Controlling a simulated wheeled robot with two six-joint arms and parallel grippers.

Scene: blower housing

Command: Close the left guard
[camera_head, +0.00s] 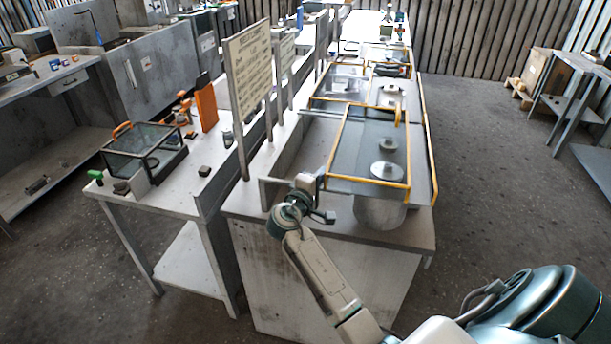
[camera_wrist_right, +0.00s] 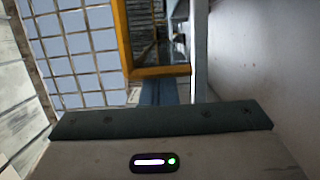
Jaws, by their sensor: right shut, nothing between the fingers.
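A clear guard with a yellow frame (camera_head: 367,184) spans the near end of the long bench, over round metal parts. A second yellow-framed guard (camera_head: 335,98) is just behind it; I cannot tell which one is called left. My right gripper (camera_head: 312,184) is shut and empty beside the near guard's front left corner; whether it touches the frame is unclear. In the right wrist view, a yellow frame corner (camera_wrist_right: 160,72) shows just beyond the shut fingers (camera_wrist_right: 165,93). My left gripper is not in view.
A sign board (camera_head: 248,75) stands upright on posts left of the guards. A side table (camera_head: 190,190) on the left holds a dark-framed box (camera_head: 145,152) with an orange handle. A round metal drum (camera_head: 378,212) sits below the near guard's front.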

